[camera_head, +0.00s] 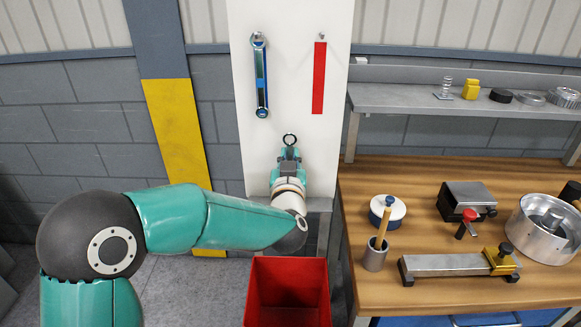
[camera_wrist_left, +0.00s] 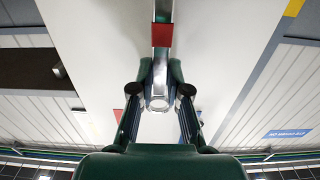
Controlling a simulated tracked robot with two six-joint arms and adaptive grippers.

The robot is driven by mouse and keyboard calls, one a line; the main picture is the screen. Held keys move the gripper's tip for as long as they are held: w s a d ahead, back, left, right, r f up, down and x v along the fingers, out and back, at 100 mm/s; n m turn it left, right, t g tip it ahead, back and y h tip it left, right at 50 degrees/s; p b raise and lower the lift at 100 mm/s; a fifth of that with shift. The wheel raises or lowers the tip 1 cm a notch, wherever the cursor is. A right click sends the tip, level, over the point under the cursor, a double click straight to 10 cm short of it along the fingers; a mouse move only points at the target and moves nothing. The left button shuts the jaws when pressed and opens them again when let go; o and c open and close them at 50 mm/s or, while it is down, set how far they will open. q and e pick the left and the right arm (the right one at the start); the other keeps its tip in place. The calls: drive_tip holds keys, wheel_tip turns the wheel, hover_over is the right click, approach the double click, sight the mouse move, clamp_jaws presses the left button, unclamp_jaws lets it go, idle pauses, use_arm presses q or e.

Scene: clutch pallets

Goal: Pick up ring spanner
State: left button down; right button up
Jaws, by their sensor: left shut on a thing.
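In the left wrist view the spanner (camera_wrist_left: 158,102) shows a steel ring end between the fingers and a steel shaft with a red section running up the picture. My left gripper (camera_wrist_left: 159,75) is shut on it there. Fingers hide part of the shaft. My right gripper is not in view.
A blue-handled spanner (camera_head: 261,80) hangs on the white board (camera_head: 290,60), left of a red strip (camera_head: 319,80) under a peg. A red bin (camera_head: 288,290) stands below. The wooden bench (camera_head: 440,215) at right holds several tools, with a grey shelf (camera_head: 410,98) above.

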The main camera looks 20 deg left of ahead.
use_arm(q)
wheel_tip(320, 180, up, 8)
drive_tip(key=shift+r+p, duration=0.2)
drive_tip(key=shift+p, duration=0.15)
drive_tip(key=b+v, duration=0.2)
drive_tip(key=v, duration=1.7)
drive_tip(key=shift+s+r, duration=0.25)
drive_tip(key=shift+s, duration=0.05)
drive_tip(key=shift+d, duration=0.15)
